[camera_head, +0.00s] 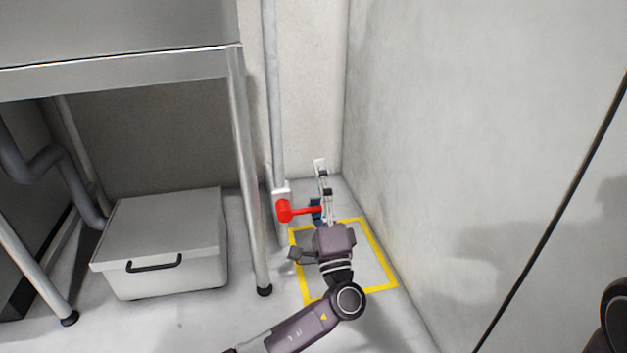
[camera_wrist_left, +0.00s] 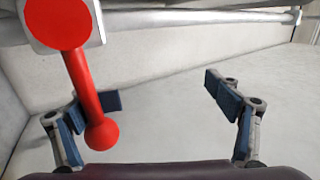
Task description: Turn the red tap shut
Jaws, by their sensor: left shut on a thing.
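The red tap (camera_head: 285,211) sits on a grey vertical pipe near the back corner. Its red lever (camera_head: 306,210) points right, toward my left gripper (camera_head: 324,190). In the left wrist view the lever (camera_wrist_left: 84,90) runs from the round red hub (camera_wrist_left: 60,20) down to a ball end, in front of the left finger. The exact contact is hard to make out. My right gripper is not in view.
A yellow floor square (camera_head: 379,254) lies beneath my left gripper. A metal table (camera_head: 120,78) stands at left, its leg (camera_head: 249,170) close to the pipe (camera_head: 273,100). A white lidded box (camera_head: 160,225) is under it. A grey wall (camera_head: 480,130) bounds the right.

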